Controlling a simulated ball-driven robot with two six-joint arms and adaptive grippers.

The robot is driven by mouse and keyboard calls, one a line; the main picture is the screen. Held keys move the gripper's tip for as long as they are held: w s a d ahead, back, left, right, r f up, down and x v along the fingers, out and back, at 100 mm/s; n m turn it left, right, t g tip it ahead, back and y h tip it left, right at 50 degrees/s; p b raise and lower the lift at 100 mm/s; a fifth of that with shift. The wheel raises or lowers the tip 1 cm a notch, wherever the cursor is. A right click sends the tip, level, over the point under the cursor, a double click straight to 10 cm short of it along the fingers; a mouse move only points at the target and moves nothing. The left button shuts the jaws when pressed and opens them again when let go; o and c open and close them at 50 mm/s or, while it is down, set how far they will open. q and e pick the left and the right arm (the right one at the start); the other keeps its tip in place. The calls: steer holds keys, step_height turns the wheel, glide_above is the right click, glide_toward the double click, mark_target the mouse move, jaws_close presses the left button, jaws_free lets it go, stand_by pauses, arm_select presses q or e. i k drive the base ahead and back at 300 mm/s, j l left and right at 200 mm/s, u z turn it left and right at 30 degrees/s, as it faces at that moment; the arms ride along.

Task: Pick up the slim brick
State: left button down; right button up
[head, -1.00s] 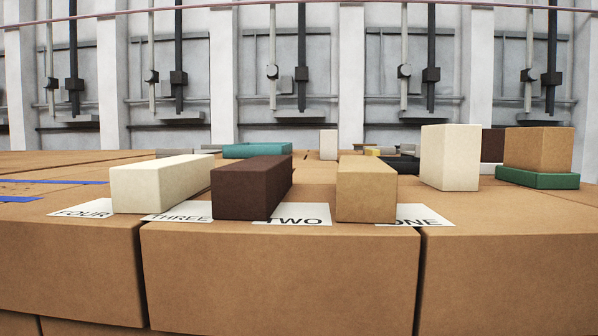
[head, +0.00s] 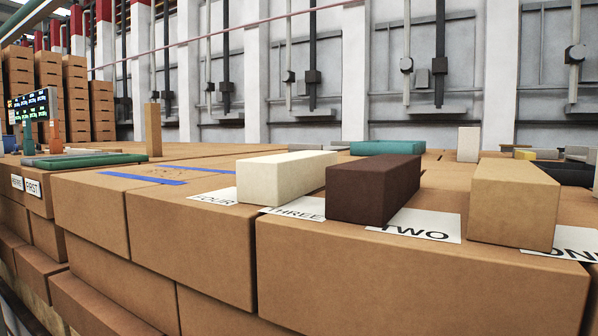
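A slim tan brick (head: 153,130) stands upright at the left, behind the blue tape marks. On the near boxes lie a cream brick (head: 285,176), a dark brown brick (head: 374,188) and a tan brick (head: 512,202); these three are thicker. A small white brick (head: 468,144) stands upright further back at the right. Neither of my grippers is in view.
Paper labels reading FOUR, THREE, TWO (head: 420,225) and ONE lie by the near bricks. Flat green pieces (head: 92,160) lie left of the slim brick. A teal block (head: 385,148) lies at the back. The top around the blue tape (head: 145,178) is mostly clear.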

mark_target(275, 181)
steer(key=k+l+z, duration=0.25)
steer(key=z, duration=0.15)
steer(key=k+l+z, duration=0.2)
steer(key=l+z, duration=0.25)
